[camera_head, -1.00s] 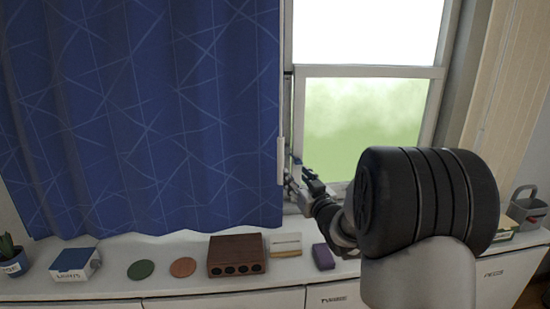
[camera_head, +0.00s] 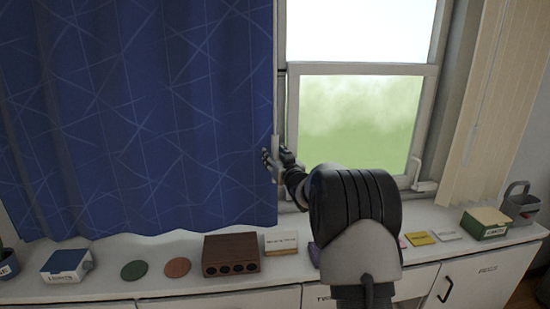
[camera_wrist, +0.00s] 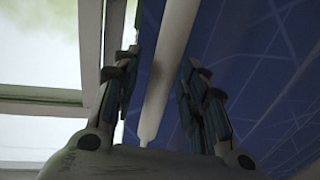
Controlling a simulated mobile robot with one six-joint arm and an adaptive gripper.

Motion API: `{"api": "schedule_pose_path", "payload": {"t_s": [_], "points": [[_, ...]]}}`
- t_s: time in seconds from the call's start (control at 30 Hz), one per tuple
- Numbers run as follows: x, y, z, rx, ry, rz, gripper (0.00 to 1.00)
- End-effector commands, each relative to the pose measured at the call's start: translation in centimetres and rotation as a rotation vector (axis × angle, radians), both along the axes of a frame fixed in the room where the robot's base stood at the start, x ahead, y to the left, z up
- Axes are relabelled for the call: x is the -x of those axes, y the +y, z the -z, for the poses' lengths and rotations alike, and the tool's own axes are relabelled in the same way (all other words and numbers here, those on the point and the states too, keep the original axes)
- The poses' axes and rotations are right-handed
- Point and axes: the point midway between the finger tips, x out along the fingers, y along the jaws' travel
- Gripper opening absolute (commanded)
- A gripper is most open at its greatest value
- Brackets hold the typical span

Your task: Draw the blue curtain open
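The blue curtain (camera_head: 140,110), patterned with thin pale lines, hangs over the left of the window in the head view. Its right edge carries a white upright bar (camera_head: 275,150). The curtain fills the right side of the wrist view (camera_wrist: 250,70). My gripper (camera_head: 271,162) is at the curtain's right edge, at the bar's lower part. In the wrist view the bar (camera_wrist: 168,65) runs between my gripper's two spread fingers (camera_wrist: 158,75), with gaps showing on both sides. Whether a finger touches the curtain cloth cannot be told.
The bare window (camera_head: 355,120) is right of the curtain, with a pale blind (camera_head: 492,110) beyond it. The white cabinet top (camera_head: 200,286) below holds a brown block with holes (camera_head: 231,254), two discs, a blue-white box (camera_head: 67,264), a green box (camera_head: 485,223) and a grey caddy (camera_head: 520,204).

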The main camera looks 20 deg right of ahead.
Motion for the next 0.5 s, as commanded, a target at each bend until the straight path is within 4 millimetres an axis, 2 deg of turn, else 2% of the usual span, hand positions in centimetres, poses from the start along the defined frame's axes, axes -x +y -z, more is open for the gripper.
{"api": "schedule_pose_path", "payload": {"t_s": [0.17, 0.5], "points": [[0.02, 0.02, 0.00, 0.000, 0.000, 0.000, 0.38], [0.04, 0.02, -0.01, 0.000, 0.000, 0.000, 0.16]]}}
